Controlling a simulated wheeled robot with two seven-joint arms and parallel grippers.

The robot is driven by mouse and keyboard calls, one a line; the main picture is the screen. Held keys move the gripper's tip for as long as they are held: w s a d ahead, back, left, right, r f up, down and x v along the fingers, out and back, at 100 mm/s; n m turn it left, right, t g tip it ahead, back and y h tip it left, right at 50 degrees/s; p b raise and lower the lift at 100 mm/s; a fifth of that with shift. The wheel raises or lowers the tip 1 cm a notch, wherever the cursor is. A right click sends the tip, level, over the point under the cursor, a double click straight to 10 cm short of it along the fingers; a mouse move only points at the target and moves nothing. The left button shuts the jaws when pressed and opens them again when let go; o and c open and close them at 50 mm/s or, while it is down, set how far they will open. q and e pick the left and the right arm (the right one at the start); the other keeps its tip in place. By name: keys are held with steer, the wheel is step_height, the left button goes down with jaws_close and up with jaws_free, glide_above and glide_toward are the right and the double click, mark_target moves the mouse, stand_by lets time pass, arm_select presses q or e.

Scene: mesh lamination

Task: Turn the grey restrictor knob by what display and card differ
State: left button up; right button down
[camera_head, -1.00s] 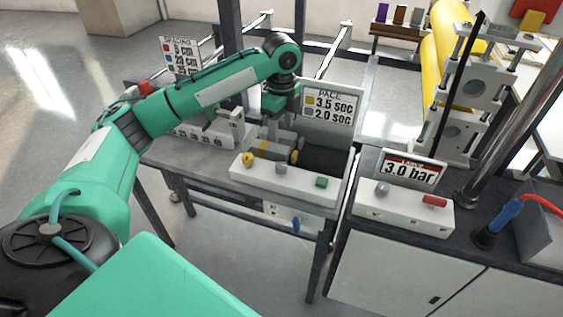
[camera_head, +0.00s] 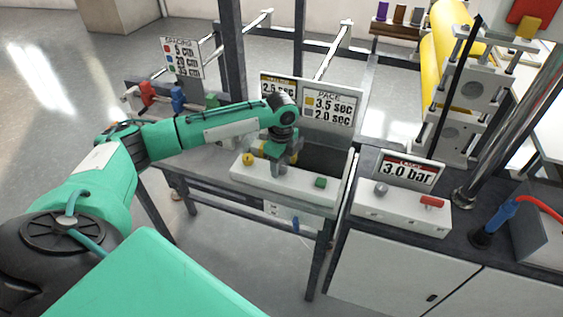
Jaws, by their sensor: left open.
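A white control box (camera_head: 262,181) carries a yellow knob (camera_head: 248,159) at its left and a green button (camera_head: 320,183) at its right. The PACE card (camera_head: 330,112) behind it reads 3.5 sec beside a yellow square and 2.0 sec beside a grey square. A display (camera_head: 277,86) left of the card appears to read 2.5 sec, partly covered by my wrist. My left gripper (camera_head: 281,165) is open and points down at the middle of the box. It hides the grey knob there, so I cannot tell whether it touches it. My right gripper is out of view.
Right of it, another white box (camera_head: 400,213) has a grey knob (camera_head: 382,188), a red button (camera_head: 432,202) and a 3.0 bar display (camera_head: 408,172). A spacing card (camera_head: 182,58) stands at the back left near red and blue clamps. A dark recess lies behind the first box.

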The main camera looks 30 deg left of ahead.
arm_select(q)
steer(key=c, duration=1)
steer(key=shift+r+n+p, duration=0.15)
steer(key=shift+n+p, duration=0.15)
steer(key=shift+p, duration=0.35)
steer(key=n+p, duration=0.7)
steer(key=p, duration=0.3)
steer(key=shift+r, duration=0.1)
steer(key=shift+f+n+p, duration=0.2)
steer(key=shift+n+p, duration=1.3)
steer(key=shift+p, duration=0.05)
steer(key=shift+w, duration=0.1)
steer(key=o, duration=1)
